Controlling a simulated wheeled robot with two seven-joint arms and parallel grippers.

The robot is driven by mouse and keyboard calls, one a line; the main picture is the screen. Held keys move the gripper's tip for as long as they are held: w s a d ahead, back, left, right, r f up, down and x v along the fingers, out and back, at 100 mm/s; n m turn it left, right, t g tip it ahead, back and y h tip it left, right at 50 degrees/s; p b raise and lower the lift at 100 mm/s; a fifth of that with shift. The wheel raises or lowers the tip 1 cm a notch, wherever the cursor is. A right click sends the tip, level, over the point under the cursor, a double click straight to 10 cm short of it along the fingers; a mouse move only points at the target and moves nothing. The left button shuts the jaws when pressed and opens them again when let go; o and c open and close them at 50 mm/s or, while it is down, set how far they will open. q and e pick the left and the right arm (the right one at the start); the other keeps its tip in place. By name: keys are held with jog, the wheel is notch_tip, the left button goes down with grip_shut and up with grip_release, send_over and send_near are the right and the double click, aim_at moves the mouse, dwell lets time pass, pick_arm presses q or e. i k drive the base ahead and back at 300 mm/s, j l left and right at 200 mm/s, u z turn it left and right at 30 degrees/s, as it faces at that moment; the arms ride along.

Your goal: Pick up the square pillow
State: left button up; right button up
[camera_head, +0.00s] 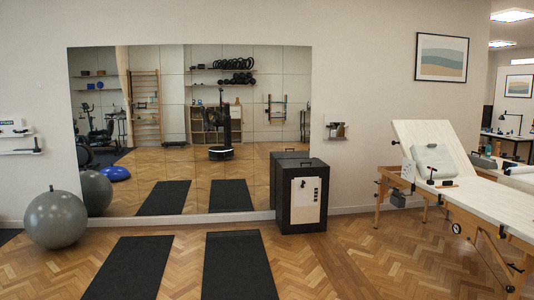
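A pale, roughly square pillow (434,160) leans against the raised backrest of a wooden-legged treatment table (490,193) at the right. Small dark items stand in front of the pillow and overlap its lower part. Neither of my grippers shows in the head view, and no arm comes into the picture.
A black cabinet (302,216) stands by the wall mirror (190,130), left of the treatment table. Two dark mats (130,268) (238,266) lie on the parquet. A grey exercise ball (56,220) rests at the left. Floor between cabinet and table is clear.

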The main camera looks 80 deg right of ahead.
aim_at(439, 157)
jog(key=z, duration=3.9)
